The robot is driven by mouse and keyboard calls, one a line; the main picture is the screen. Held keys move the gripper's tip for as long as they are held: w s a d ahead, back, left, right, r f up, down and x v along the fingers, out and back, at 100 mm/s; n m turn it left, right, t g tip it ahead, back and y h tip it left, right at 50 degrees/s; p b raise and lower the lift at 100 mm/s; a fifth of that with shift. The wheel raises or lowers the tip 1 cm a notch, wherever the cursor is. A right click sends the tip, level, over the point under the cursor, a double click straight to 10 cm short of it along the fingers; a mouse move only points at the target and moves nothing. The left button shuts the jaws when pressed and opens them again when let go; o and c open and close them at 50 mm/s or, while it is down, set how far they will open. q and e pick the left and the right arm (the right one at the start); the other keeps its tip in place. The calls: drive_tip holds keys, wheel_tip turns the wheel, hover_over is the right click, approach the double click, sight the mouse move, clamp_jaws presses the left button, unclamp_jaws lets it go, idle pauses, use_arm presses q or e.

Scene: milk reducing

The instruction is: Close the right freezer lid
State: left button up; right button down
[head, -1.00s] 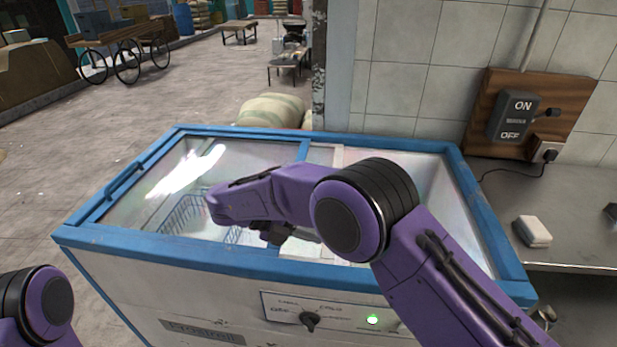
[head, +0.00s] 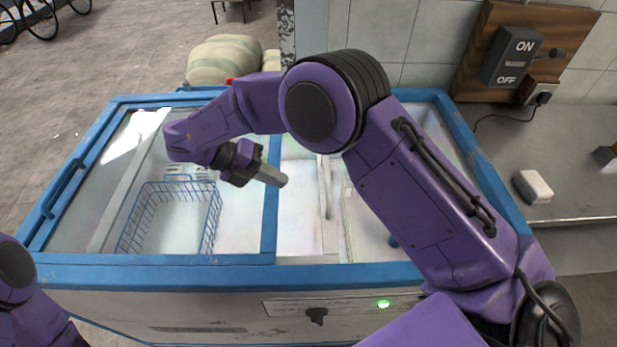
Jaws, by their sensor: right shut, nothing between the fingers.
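The chest freezer (head: 400,274) has a blue rim and stands in front of me. A glass lid with a blue frame (head: 269,215) covers its left part, and a blue handle (head: 62,190) shows at the far left. The right part looks uncovered, with the white interior (head: 300,225) visible. I cannot clearly tell the right lid from the left one where they may overlap. My right gripper (head: 280,180) is shut and empty, above the freezer by the blue frame bar; I cannot tell whether it touches the bar. My left gripper is out of view; only part of that arm shows at lower left.
A wire basket (head: 170,215) is under the glass. A stuffed sack (head: 220,62) stands behind the freezer. A metal counter (head: 570,150) with a white block (head: 532,187) is at the right, below a wall switch (head: 515,55). My right arm hides part of the freezer's right side.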

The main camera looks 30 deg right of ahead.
sight(310, 199)
drive_tip(key=p+x, duration=0.1)
drive_tip(key=x, duration=0.3)
drive_tip(key=shift+w+d, duration=0.1)
drive_tip(key=shift+w, duration=0.1)
drive_tip(key=s+d+p, duration=0.1)
drive_tip(key=d, duration=0.1)
drive_tip(key=s+d+p, duration=0.1)
drive_tip(key=shift+d+r, duration=0.15)
drive_tip(key=shift+d, duration=0.2)
drive_tip(key=shift+s+d, duration=0.1)
drive_tip(key=shift+d, duration=0.05)
